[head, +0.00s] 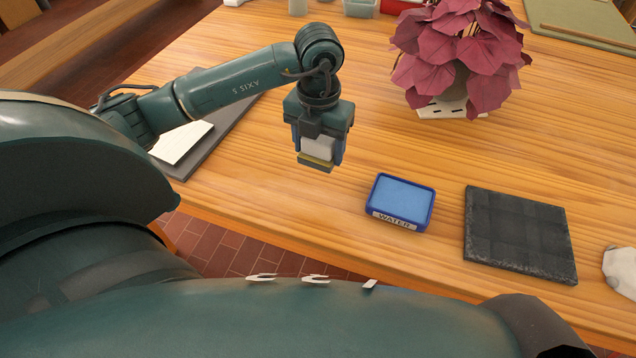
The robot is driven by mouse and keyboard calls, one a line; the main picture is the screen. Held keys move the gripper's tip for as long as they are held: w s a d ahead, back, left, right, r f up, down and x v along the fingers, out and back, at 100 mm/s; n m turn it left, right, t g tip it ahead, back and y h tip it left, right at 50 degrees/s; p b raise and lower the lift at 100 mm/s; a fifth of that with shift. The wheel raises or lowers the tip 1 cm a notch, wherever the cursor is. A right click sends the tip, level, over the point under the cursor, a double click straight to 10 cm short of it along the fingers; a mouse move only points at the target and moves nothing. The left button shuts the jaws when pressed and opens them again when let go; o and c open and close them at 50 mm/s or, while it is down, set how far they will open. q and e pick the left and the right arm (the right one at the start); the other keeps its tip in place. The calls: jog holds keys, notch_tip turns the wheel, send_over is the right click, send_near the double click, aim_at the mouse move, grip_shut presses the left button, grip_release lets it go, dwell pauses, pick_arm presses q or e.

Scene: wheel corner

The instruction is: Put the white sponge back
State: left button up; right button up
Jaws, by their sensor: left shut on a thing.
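My left gripper (318,150) hangs over the wooden table, pointing down, left of the blue tray. It is shut on the white sponge (318,147), a small pale block with a yellowish layer along its lower edge. The sponge's sides are partly hidden by the fingers, and it appears to be above the table. A shallow blue tray (376,211) labelled "WATER", with a light blue inside, sits to its right near the table's front edge. My right gripper is not in view.
A dark square mat (518,235) lies right of the tray, with a whitish object (622,270) at the right edge. A dark-red leafy plant (455,55) stands behind. A dark board (207,150) with a pale sheet lies left. Small containers (360,8) stand at the back.

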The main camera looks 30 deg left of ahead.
pick_arm(q)
jog(key=shift+a+n, duration=0.1)
jog(key=shift+n, duration=0.2)
notch_tip(320, 180, down, 10)
jog(key=shift+r, duration=0.15)
dwell(0.4)
jog(key=shift+f, duration=0.2)
jog(key=o, duration=1)
jog(key=r, duration=1.3)
jog(key=shift+s+r, duration=0.15)
jog(key=shift+s, duration=0.15)
